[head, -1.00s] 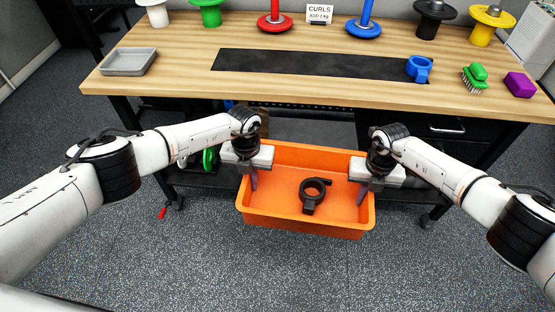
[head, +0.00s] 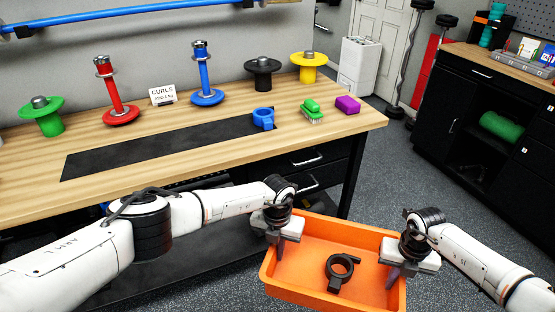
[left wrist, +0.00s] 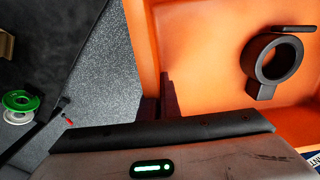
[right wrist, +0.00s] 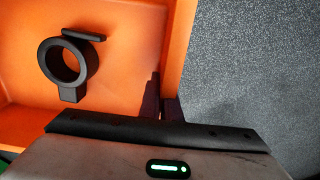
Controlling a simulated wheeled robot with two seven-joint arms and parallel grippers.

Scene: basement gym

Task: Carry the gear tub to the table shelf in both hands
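The gear tub is an open orange tub (head: 283,270) in the lower right of the head view, held off the floor and roughly level. A black ring-shaped collar (head: 340,268) lies inside it. My left gripper (head: 277,240) is shut on the tub's left wall, with a finger on the inside. My right gripper (head: 398,272) is shut on the right wall; its fingers straddle that wall in the right wrist view (right wrist: 162,100). The wooden-topped table (head: 130,170) stands ahead and to the left. Its dark lower shelf (head: 190,258) is partly hidden behind my left arm.
Weight stands, a blue collar (head: 263,118), a green brush (head: 312,110) and a purple block (head: 347,104) are on the tabletop. A second black bench (head: 450,125) with a green roll (head: 502,127) in its open shelf stands at right. Grey floor between them is clear.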

